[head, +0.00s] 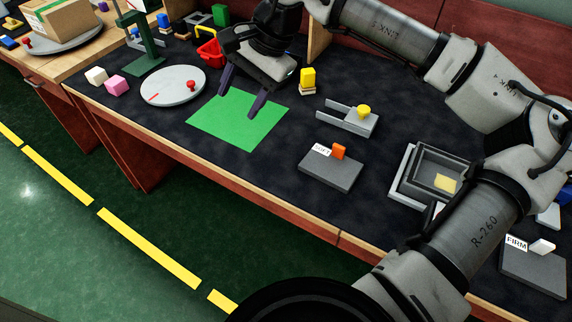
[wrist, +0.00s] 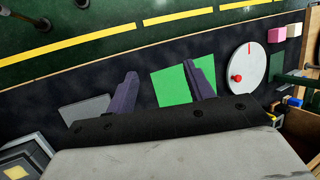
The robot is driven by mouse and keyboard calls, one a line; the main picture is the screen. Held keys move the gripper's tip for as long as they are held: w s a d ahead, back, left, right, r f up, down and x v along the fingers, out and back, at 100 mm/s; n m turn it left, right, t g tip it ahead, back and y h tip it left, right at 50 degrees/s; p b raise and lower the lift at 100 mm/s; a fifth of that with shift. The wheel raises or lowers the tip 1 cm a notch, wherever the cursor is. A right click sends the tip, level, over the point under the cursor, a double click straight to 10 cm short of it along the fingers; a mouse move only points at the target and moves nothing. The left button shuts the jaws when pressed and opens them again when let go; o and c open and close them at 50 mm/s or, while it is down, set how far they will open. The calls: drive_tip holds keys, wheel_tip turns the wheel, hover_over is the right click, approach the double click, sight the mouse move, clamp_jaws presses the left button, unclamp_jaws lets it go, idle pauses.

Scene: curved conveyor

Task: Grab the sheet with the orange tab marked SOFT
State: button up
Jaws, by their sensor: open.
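The dark grey sheet (head: 330,175) lies flat on the dark bench top, right of the green mat. An orange tab (head: 339,151) stands at its back edge, beside a small white label (head: 322,150) that seems to read SOFT. In the wrist view, the grey sheet (wrist: 85,110) shows left of the fingers; its tab is hidden there. My gripper (head: 239,102) is open and empty above the green mat, to the left of the sheet and apart from it. The gripper's two fingers also show spread in the wrist view (wrist: 160,75).
A similar grey sheet (head: 533,272) with a white tab and a FIRM label lies at the far right. A grey tray (head: 405,180) and a slotted grey block (head: 350,123) with a yellow knob stand near. The green mat (head: 225,125) and round white disc (head: 170,88) lie left.

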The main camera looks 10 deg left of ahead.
drive_tip(key=w+d+f+t+h+b, duration=0.1)
drive_tip(key=w+d+h, duration=0.2)
drive_tip(key=d, duration=0.6)
drive_tip(key=w+d+f+t+h, duration=0.15)
drive_tip(key=w+d, duration=0.25)
drive_tip(key=d, duration=0.6)
hover_over(339, 147)
drive_tip(key=shift+m+g+h, duration=0.25)
drive_tip(key=shift+m+g, duration=0.1)
drive_tip(key=shift+m, duration=0.05)
drive_tip(key=f, duration=0.8)
drive_tip(key=shift+w+a+f, duration=0.15)
drive_tip(key=shift+w, duration=0.2)
drive_tip(key=f, duration=0.4)
drive_tip(key=shift+s, duration=0.35)
drive_tip(key=shift+f, duration=0.65)
drive_tip(key=c, duration=1)
drive_tip(key=shift+r, duration=0.1)
drive_tip(key=shift+c, duration=0.2)
